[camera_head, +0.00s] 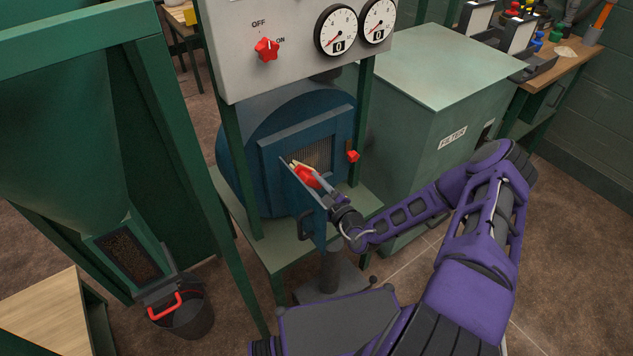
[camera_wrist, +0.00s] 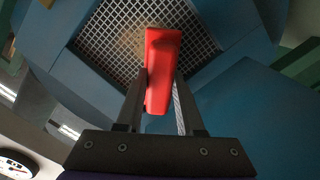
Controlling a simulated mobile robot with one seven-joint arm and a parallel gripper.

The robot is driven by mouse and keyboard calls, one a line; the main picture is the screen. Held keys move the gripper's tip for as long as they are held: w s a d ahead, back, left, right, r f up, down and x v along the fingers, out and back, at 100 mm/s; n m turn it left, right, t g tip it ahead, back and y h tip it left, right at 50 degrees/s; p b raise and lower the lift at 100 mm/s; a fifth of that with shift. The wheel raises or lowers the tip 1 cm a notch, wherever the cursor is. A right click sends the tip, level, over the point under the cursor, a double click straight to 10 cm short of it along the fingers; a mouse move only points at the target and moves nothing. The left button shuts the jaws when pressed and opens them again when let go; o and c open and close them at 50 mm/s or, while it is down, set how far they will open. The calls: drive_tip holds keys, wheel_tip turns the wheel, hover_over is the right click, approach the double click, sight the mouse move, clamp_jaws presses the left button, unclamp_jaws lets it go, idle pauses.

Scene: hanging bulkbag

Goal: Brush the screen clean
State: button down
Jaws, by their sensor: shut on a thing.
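The screen (camera_head: 318,153) is a grey wire mesh set in the square opening of the blue round housing. It fills the top of the wrist view (camera_wrist: 110,28), with a brownish patch on the mesh behind the brush. My gripper (camera_head: 319,184) is shut on the red handle of the brush (camera_head: 306,175). In the wrist view the red handle (camera_wrist: 163,70) stands between the two fingers, pointing at the mesh. A pale strip shows at the brush's head in the head view. The bristles are mostly hidden, and I cannot tell whether they touch the mesh.
The blue hatch door (camera_head: 302,188) hangs open close to my gripper on the left. A red knob (camera_head: 352,156) sits right of the opening. The control panel (camera_head: 290,60) overhangs above. The green filter cabinet (camera_head: 430,110) stands right; a black bucket (camera_head: 185,315) stands lower left.

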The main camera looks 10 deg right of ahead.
drive_tip(key=shift+a+r, duration=0.35)
drive_tip(key=shift+r, duration=0.15)
drive_tip(key=w+d+b, duration=0.2)
drive_tip(key=w+d, duration=0.1)
drive_tip(key=d, duration=0.4)
drive_tip(key=shift+w+d, duration=0.35)
drive_tip(key=shift+w, duration=0.05)
drive_tip(key=shift+d, duration=0.15)
drive_tip(key=shift+p+v, duration=1.05)
drive_tip(key=shift+v, duration=1.9)
drive_tip(key=shift+s+f, duration=0.1)
drive_tip(key=shift+f, duration=0.1)
